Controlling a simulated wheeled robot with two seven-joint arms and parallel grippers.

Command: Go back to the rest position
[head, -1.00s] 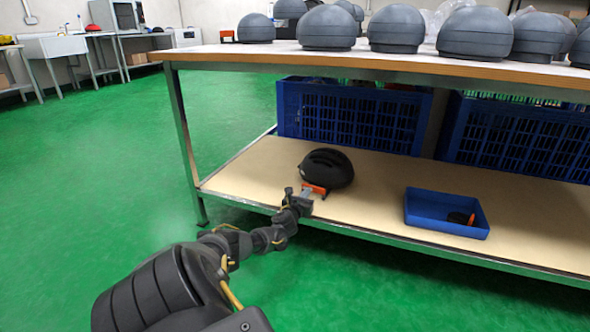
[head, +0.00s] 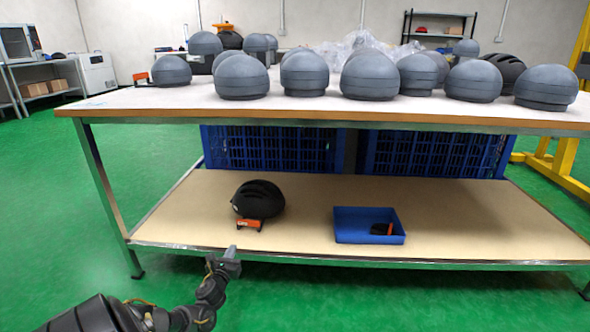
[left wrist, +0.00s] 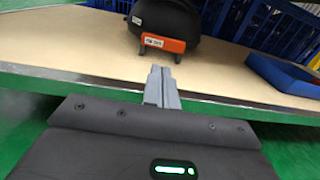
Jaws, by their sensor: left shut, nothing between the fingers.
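My left gripper (head: 231,253) is shut and empty, just in front of the lower shelf's front edge in the head view. In the left wrist view its closed fingers (left wrist: 161,85) point toward the shelf. A black helmet (head: 258,197) sits on the lower shelf beyond the fingertips, with an orange tag piece (head: 250,224) at its front. The helmet (left wrist: 168,18) and the orange tag (left wrist: 163,43) also show in the left wrist view, apart from the fingers. My right gripper is not in view.
The workbench (head: 300,117) carries several grey domes on top. Its lower shelf (head: 300,188) holds a blue tray (head: 345,236) right of the helmet, and blue crates (head: 270,150) at the back. Green floor (head: 60,220) is clear at the left.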

